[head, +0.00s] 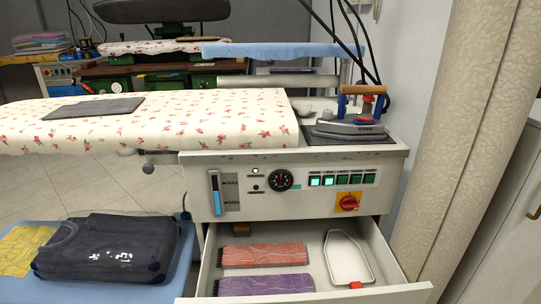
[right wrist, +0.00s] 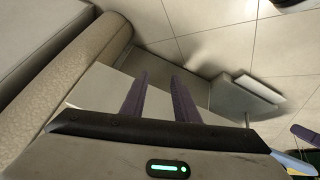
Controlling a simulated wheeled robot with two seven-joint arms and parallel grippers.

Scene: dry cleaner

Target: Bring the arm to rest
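My right gripper (right wrist: 160,82) shows only in the right wrist view. Its two dark purple-grey fingers stand apart with nothing between them, and tiled floor and a pale surface lie behind. A green light glows on its body below the fingers. Neither gripper shows in the head view, and my left gripper is not in any frame.
An ironing station (head: 190,158) with a flowered cover carries an iron (head: 345,128). A folded dark garment (head: 105,250) lies at lower left.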

